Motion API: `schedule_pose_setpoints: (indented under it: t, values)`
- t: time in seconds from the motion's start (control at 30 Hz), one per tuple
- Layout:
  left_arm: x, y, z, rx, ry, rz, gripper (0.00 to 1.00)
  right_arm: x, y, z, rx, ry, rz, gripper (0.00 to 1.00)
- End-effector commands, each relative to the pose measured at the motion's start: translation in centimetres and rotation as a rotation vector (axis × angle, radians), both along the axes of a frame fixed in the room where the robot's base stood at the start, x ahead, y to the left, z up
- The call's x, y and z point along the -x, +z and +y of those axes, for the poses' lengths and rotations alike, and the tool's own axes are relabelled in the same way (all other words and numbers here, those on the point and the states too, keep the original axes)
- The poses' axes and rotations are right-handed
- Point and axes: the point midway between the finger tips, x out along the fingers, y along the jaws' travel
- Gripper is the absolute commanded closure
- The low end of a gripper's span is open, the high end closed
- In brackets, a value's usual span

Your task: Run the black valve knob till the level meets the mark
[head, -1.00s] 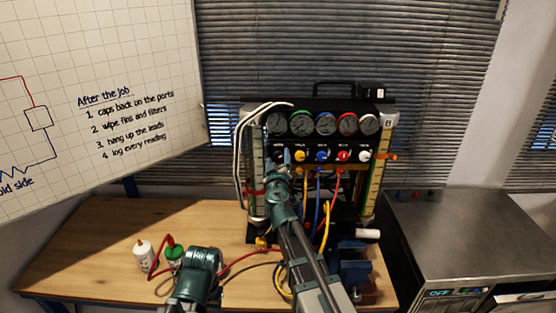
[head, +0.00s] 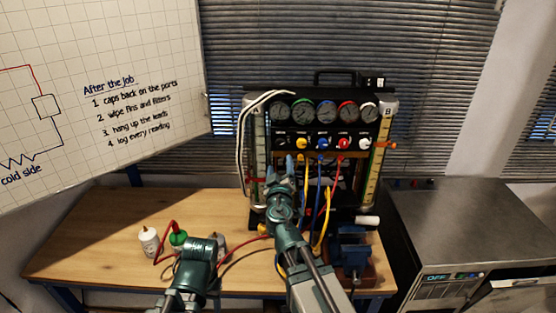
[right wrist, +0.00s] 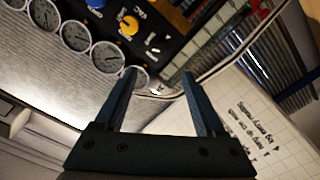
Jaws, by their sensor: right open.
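The black valve knob (head: 281,143) is at the left end of the knob row on the gauge rig (head: 330,84). It also shows as a dark knob with a white line in the right wrist view (right wrist: 153,43). My right gripper (head: 295,160) is open and empty, just below and right of the knob in the head view. In the right wrist view its blue fingers (right wrist: 159,76) stand apart. The left level tube (head: 260,140) has a red band; the right level tube (head: 379,160) has an orange marker (head: 387,145). The liquid levels are too small to read.
Yellow (head: 302,144), blue (head: 323,144), red (head: 344,143) and white (head: 365,143) knobs continue the row beneath several gauges. Coloured hoses hang below. Bottles (head: 149,241), a blue vise (head: 353,252) and leads occupy the bench (head: 85,240); its left part is clear.

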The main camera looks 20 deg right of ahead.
Motion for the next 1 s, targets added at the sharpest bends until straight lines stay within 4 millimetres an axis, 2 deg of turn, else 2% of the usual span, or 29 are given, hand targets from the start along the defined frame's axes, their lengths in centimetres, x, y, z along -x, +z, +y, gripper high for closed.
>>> schedule_pose_setpoints:
  t: [0.03, 0.13, 0.43, 0.57, 0.67, 0.8, 1.0]
  values:
    - [0.0, 0.0, 0.0, 0.000, 0.000, 0.000, 0.44, 0.7, 0.0, 0.1, 0.000, 0.000, 0.000, 0.28]
    - [0.0, 0.0, 0.0, 0.000, 0.000, 0.000, 0.44, 1.1, 0.0, 0.1, 0.000, -0.001, 0.000, 0.28]
    - [0.0, 0.0, 0.0, 0.000, 0.000, 0.000, 0.44, 1.1, 0.0, 0.1, 0.000, -0.001, 0.000, 0.28]
    - [0.0, -0.8, 0.0, 0.000, 0.000, 0.000, 0.44, 0.8, -1.2, 0.6, -0.020, 0.023, 0.016, 0.28]
    - [0.0, -2.1, 0.0, 0.000, 0.000, 0.000, 0.44, 0.3, -3.3, 1.9, -0.063, 0.084, 0.042, 0.28]
    - [0.0, -4.4, 0.0, 0.000, 0.001, 0.000, 0.44, -0.6, -5.9, 4.7, -0.143, 0.211, 0.045, 0.28]
    - [0.0, -7.4, 0.0, 0.000, 0.001, 0.000, 0.44, -1.3, -6.7, 7.5, -0.251, 0.355, -0.064, 0.28]
